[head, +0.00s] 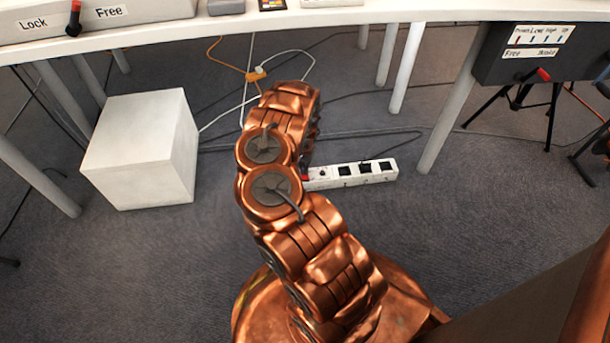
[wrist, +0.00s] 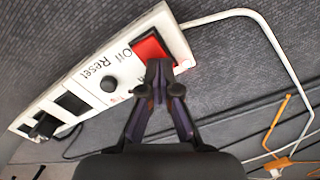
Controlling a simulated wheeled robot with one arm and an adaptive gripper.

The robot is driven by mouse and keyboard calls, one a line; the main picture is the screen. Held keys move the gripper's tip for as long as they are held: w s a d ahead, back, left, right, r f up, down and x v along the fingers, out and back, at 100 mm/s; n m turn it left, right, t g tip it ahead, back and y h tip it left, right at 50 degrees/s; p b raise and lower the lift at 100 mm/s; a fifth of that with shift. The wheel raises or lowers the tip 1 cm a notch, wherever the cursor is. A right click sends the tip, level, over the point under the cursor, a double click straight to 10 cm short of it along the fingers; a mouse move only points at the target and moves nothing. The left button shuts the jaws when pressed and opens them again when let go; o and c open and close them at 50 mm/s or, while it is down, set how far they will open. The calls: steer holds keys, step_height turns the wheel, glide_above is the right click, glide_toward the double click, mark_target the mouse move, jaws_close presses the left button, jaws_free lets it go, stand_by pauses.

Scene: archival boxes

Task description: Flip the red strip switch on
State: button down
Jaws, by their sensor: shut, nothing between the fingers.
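A white power strip (head: 333,184) lies on the carpet under the table in the head view, its left end partly behind my arm. In the wrist view the strip (wrist: 92,62) runs from upper right to lower left. Its red switch (wrist: 148,49) is at the upper right end, beside the word "Off". My gripper (wrist: 159,67) is shut and empty, its fingertips overlapping the switch's lower edge. I cannot tell whether they touch it or which way the switch is tipped. In the head view my arm hides the gripper.
A round black button (wrist: 108,84) marked "Reset" and black sockets follow along the strip. A white cable (wrist: 222,15) leaves its switch end. A white box (head: 140,150) stands left of my arm. Table legs (head: 452,120) stand to the right, with open carpet between.

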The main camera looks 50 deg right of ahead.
steer(key=shift+r+p, duration=3.3)
steer(key=shift+r, duration=0.15)
